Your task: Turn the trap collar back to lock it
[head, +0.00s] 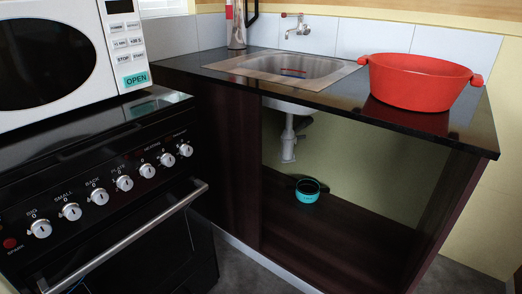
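The drain trap (288,143) hangs under the sink inside the open cabinet, a pale grey vertical pipe with a wider lower part and a branch toward the wall. Its collar is too small to make out clearly, and I cannot tell how it is turned. The metal sink (290,67) is set in the black counter above it. Neither of my grippers is in view.
A teal pot (307,190) with a dark handle sits on the cabinet floor (345,235), below the trap. A red pot (420,82) stands on the counter's right. The stove (110,190) and microwave (70,45) fill the left. The cabinet front is open.

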